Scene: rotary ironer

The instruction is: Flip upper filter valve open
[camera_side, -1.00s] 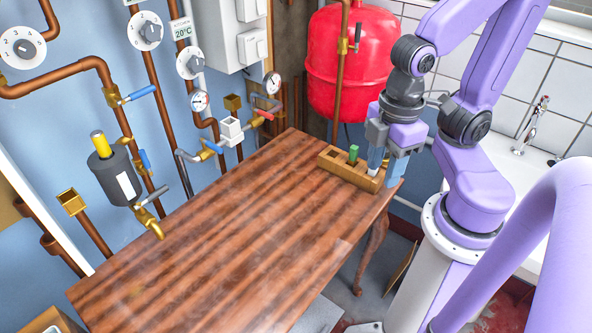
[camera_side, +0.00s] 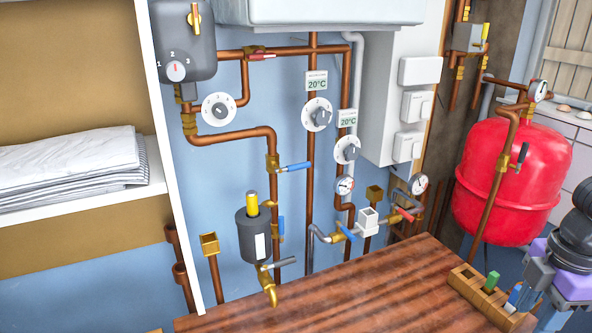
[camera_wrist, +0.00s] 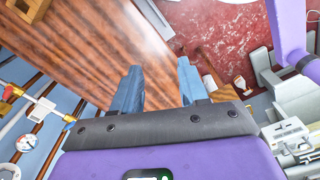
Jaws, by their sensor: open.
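The filter (camera_side: 253,235) is a dark grey cylinder with a yellow top and a white label, mounted on the wall piping. Above it, on the copper pipe, is a brass valve (camera_side: 272,163) with a blue lever (camera_side: 296,167) pointing right, across the pipe. My gripper (camera_side: 530,298) is at the lower right, by the wooden block and far from these valves. The wrist view shows its blue fingers (camera_wrist: 158,90) apart with nothing between them.
Another blue lever (camera_side: 345,231) and a red one (camera_side: 405,214) project from low piping. A red tank (camera_side: 510,180) stands at right. Most of the tabletop is clear.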

